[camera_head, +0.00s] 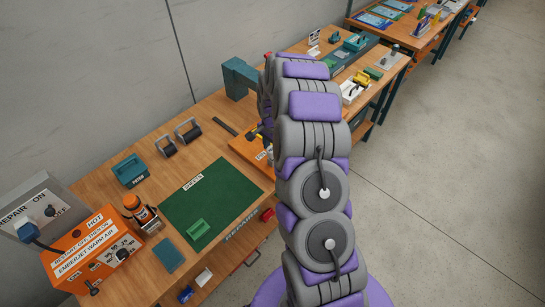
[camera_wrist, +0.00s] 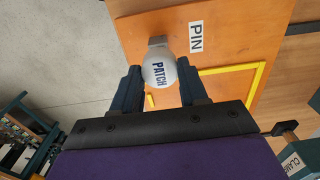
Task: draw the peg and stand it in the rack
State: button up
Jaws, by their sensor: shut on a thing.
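In the wrist view my gripper (camera_wrist: 160,86) has its two dark blue fingers closed on either side of a peg (camera_wrist: 160,70) with a round, pale grey head lettered PATCH. A small grey block (camera_wrist: 157,42) shows just beyond the head. The peg's lower part is hidden, so I cannot tell whether it is still seated. Below is an orange board (camera_wrist: 215,50) with a white PIN label (camera_wrist: 196,36) and a yellow outline (camera_wrist: 255,85). In the head view my arm hides the gripper and most of the orange board (camera_head: 247,150). I cannot identify the rack.
An orange heater (camera_head: 95,255) stands at front left. A teal upright (camera_head: 238,78) stands beyond the orange board. Bare floor (camera_head: 450,170) is at right.

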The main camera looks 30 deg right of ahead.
jog(key=shift+r+p, duration=0.35)
jog(key=shift+r, duration=0.9)
